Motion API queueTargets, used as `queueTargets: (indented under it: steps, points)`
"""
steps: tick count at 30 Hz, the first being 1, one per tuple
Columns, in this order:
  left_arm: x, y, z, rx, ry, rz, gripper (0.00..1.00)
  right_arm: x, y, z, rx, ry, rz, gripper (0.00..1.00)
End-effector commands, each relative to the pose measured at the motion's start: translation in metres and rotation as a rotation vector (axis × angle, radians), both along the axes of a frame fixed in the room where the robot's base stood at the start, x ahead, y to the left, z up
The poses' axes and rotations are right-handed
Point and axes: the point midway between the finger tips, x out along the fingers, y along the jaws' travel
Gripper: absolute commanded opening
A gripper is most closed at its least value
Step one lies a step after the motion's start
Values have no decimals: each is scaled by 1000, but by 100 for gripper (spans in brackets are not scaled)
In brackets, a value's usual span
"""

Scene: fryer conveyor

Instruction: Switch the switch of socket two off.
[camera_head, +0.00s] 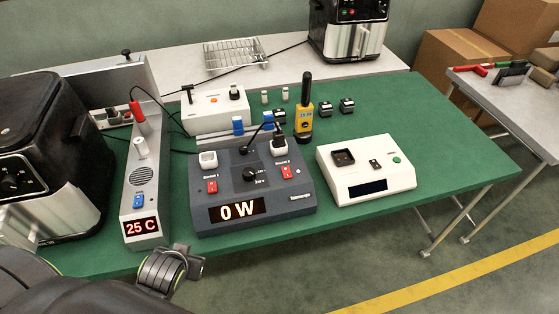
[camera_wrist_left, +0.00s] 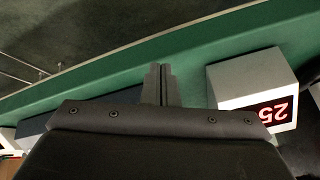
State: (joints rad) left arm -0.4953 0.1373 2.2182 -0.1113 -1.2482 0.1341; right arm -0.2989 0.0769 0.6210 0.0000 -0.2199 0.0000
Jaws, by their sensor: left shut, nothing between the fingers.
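The dark grey power meter box (camera_head: 235,222) stands on the green table, and its display reads 0 W. The red switch of socket two (camera_head: 286,172) is on its right side, below a white socket holding a black plug (camera_head: 279,142). The red switch of socket one (camera_head: 212,187) is on the left, below an empty-looking white socket (camera_head: 208,159). I cannot tell the switch positions. My left gripper (camera_head: 190,262) is at the table's front edge, in front of the meter's left corner and apart from it. Its fingers (camera_wrist_left: 162,84) are shut and empty. My right gripper is out of view.
A grey temperature unit (camera_head: 143,205) reading 25 C stands left of the meter, beside a black fryer (camera_head: 45,150). A white device (camera_head: 365,170) stands to the right. A yellow tester (camera_head: 304,117) stands behind the meter. The right side of the green table is clear.

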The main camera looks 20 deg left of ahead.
Motion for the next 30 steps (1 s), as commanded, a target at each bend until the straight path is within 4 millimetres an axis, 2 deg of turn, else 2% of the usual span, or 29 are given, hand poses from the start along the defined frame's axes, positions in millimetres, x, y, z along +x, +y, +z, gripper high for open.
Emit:
queueTargets:
  steps: [1,6,10,14,17,21,25,30]
  points:
    - [21,10,15,37,-97,27,0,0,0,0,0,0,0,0]
    - [81,32,76,122,-440,91,0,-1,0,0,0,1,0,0]
    - [118,37,131,154,-703,89,0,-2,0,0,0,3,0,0]
    - [148,33,172,160,-921,38,0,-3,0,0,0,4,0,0]
    - [168,22,207,149,-1091,-36,0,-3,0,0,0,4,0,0]
    - [190,-3,251,112,-1292,-187,0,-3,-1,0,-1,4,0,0]
    - [202,-33,283,58,-1426,-369,0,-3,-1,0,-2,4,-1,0]
    - [212,-78,307,-27,-1501,-645,0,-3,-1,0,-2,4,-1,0]
